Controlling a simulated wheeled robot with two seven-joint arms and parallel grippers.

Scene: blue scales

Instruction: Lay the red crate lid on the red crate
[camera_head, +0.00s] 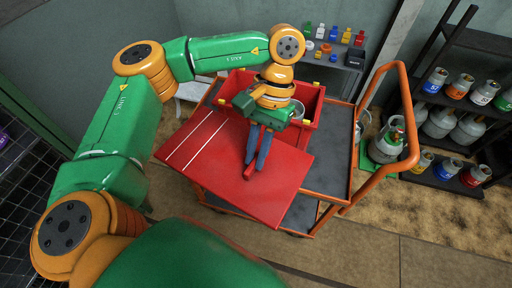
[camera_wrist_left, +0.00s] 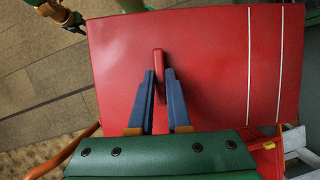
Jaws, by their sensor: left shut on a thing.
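The red crate lid (camera_head: 216,148) is a flat red panel with two white stripes and a small raised red handle (camera_wrist_left: 159,72). My left gripper (camera_head: 257,163) is shut on this handle, its blue fingers on either side. The lid also fills much of the left wrist view (camera_wrist_left: 215,60). The red crate (camera_head: 308,97) stands behind the lid on a cart, its top open. The lid is in front of the crate and covers its near side from the head view. My right gripper does not show.
The orange-framed cart has a dark deck (camera_head: 334,156) and an orange push handle (camera_head: 408,112) at right. A shelf with gas cylinders (camera_head: 440,118) stands further right. Small colored items sit on a grey table (camera_head: 338,72) behind. A gas cylinder (camera_head: 388,143) stands beside the cart.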

